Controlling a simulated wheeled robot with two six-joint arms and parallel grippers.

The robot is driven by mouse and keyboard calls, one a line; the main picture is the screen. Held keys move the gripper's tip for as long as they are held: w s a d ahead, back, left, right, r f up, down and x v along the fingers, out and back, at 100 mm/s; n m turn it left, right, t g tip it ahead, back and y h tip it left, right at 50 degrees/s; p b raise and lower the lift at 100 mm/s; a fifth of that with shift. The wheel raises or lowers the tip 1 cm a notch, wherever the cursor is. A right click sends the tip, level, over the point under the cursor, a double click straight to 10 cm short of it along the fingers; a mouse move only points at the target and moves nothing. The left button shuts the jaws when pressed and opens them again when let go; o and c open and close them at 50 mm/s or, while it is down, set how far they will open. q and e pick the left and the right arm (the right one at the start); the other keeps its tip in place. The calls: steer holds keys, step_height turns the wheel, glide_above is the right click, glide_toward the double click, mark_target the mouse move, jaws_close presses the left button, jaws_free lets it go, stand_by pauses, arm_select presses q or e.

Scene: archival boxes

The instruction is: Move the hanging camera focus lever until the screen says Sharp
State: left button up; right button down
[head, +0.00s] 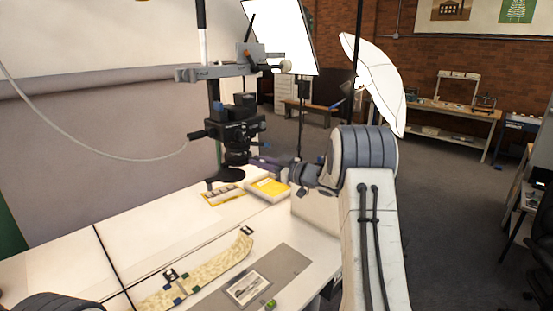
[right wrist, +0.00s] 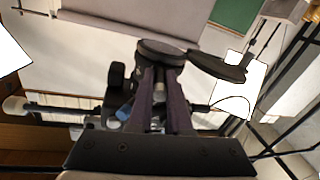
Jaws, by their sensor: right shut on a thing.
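The hanging camera (head: 236,128) is a black body on a column over the white table, with its lens pointing down. My right gripper (head: 256,162) reaches in from the right at lens height. In the right wrist view its two dark fingers (right wrist: 160,88) close in at the round black lens end (right wrist: 161,50). They are shut on what seems to be the focus lever, mostly hidden between them; a pale strip shows there. A dark screen (head: 541,178) at the right edge is cut off, and I cannot read any word on it. My left gripper is out of view.
A long map strip (head: 208,268) with small weights and a grey board with a photo (head: 248,288) lie nearer. A cable hangs at left; a white umbrella (head: 376,80) stands behind my arm.

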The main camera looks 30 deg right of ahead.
steer(key=shift+w+d+n+g+y, duration=0.15)
steer(key=shift+n+g+y, duration=0.25)
steer(key=shift+y, duration=0.1)
steer(key=c, duration=0.8)
jaws_free()
steer(key=shift+c, duration=0.2)
steer(key=shift+d, duration=0.15)
